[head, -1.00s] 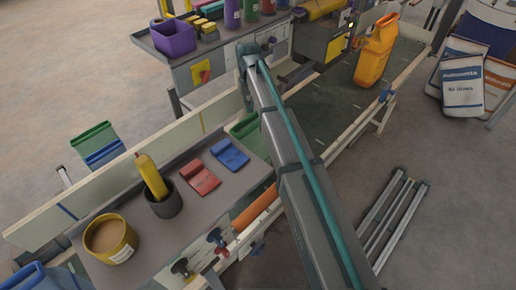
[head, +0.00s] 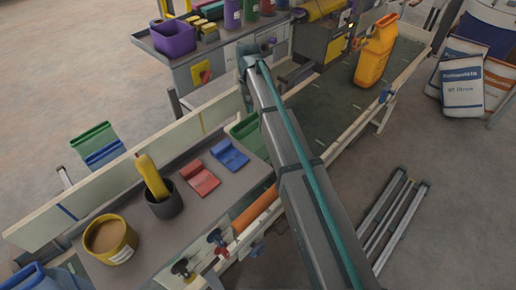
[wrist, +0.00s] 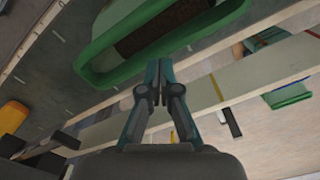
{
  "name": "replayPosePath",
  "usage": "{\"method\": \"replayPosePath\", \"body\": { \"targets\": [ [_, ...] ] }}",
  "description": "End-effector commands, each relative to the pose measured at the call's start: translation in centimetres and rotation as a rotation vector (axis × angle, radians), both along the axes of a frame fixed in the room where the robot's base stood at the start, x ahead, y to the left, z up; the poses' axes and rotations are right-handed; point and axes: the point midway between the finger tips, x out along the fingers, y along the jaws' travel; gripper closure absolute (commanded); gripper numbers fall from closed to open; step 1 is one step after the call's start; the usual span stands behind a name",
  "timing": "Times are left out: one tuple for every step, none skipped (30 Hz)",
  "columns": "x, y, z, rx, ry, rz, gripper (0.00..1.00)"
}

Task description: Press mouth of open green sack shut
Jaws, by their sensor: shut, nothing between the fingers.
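The green sack (wrist: 165,40) stands with its mouth open in the wrist view, a wide green rim around dark brown contents. In the head view only part of the green sack (head: 246,132) shows on the conveyor; my arm hides the rest. My gripper (wrist: 158,68) is shut and empty. Its fingertips overlap the near rim of the sack in the wrist view; I cannot tell whether they touch it.
A pale guard rail (head: 120,182) runs along the belt. An orange jug-shaped container (head: 375,50) stands farther along the belt (head: 325,105). The near grey table holds a yellow tub (head: 109,240), a dark cup (head: 164,203), a red folded item (head: 200,178) and a blue one (head: 229,155).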

Motion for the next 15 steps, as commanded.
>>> {"method": "replayPosePath", "body": {
  "targets": [
    [0.0,0.0,0.0,0.0,0.0,0.0,1.0],
    [0.0,0.0,0.0,0.0,0.0,0.0,1.0],
    [0.0,0.0,0.0,0.0,0.0,0.0,1.0],
    [0.0,0.0,-0.01,0.0,0.0,0.0,1.0],
    [0.0,0.0,-0.02,0.0,0.0,0.0,1.0],
    [0.0,0.0,-0.04,0.0,0.0,0.0,1.0],
    [0.0,0.0,-0.06,0.0,0.0,0.0,1.0],
    [0.0,0.0,-0.09,0.0,0.0,0.0,1.0],
    [0.0,0.0,-0.14,0.0,0.0,0.0,1.0],
    [0.0,0.0,-0.19,0.0,0.0,0.0,1.0],
    [0.0,0.0,-0.24,0.0,0.0,0.0,1.0],
    [0.0,0.0,-0.31,0.0,0.0,0.0,1.0],
    [0.0,0.0,-0.36,0.0,0.0,0.0,1.0],
    [-0.01,0.0,-0.42,0.0,0.0,0.0,1.0],
    [0.0,0.0,-0.49,0.0,0.0,0.0,1.0]
  ]
}}
